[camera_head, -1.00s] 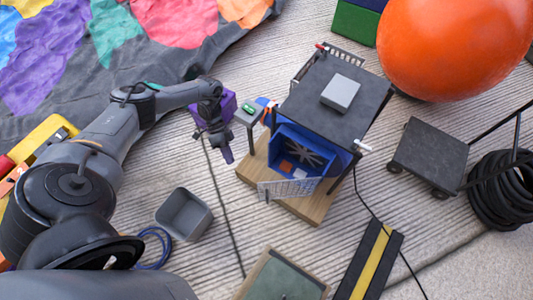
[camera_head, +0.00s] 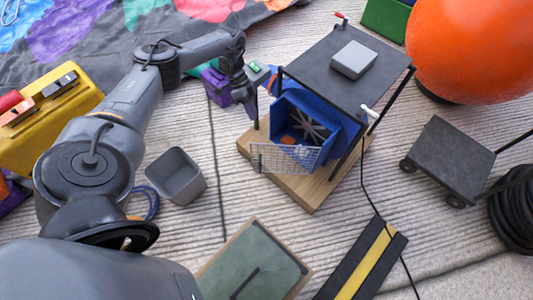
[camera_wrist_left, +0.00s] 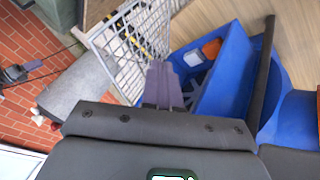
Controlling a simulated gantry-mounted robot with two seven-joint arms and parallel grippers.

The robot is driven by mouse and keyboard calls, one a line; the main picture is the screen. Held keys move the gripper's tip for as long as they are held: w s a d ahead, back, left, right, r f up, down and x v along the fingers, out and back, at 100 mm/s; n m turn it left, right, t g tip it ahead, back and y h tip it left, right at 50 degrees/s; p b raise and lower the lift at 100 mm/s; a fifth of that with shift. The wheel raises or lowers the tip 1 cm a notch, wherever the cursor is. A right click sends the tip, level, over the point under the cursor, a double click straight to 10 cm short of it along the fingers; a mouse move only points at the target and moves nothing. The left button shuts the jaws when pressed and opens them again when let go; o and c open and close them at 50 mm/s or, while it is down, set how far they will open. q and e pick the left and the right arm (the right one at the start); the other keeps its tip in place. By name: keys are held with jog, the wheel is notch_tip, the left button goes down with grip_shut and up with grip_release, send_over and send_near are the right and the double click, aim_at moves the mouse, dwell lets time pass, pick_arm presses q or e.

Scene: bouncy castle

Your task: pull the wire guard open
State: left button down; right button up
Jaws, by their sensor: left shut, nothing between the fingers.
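The wire guard (camera_head: 284,158) is a pale wire grid at the front of the blue blower housing (camera_head: 291,101). It stands angled out from the housing, with the fan opening partly in view behind it. My left gripper (camera_head: 249,108) is at the housing's left side, behind the guard as seen from the head. In the left wrist view its purplish fingers (camera_wrist_left: 162,86) are together and empty. There the guard (camera_wrist_left: 138,40) lies just beyond the fingers and the blue housing (camera_wrist_left: 226,85) is to their right. I cannot tell whether the fingers touch the guard. My right gripper is out of view.
The housing sits on a wooden base (camera_head: 309,190) under a dark tabletop (camera_head: 345,90) on thin posts. A grey bin (camera_head: 176,177) stands left of the base. A black cable runs down right of it. Striped floor left of the base is mostly clear.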

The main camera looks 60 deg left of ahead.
pick_arm(q)
jog(key=b, duration=0.4)
send_near(266, 158)
jog(key=shift+w+d+f, duration=0.15)
jog(key=shift+d+f, duration=0.2)
jog(key=shift+f, duration=0.45)
jog(key=shift+w+d+f, duration=0.15)
jog(key=shift+d+f, duration=0.25)
jog(key=shift+f, duration=0.4)
jog(key=shift+w+d+f, duration=0.15)
jog(key=shift+d+f, duration=0.2)
jog(key=shift+f, duration=0.5)
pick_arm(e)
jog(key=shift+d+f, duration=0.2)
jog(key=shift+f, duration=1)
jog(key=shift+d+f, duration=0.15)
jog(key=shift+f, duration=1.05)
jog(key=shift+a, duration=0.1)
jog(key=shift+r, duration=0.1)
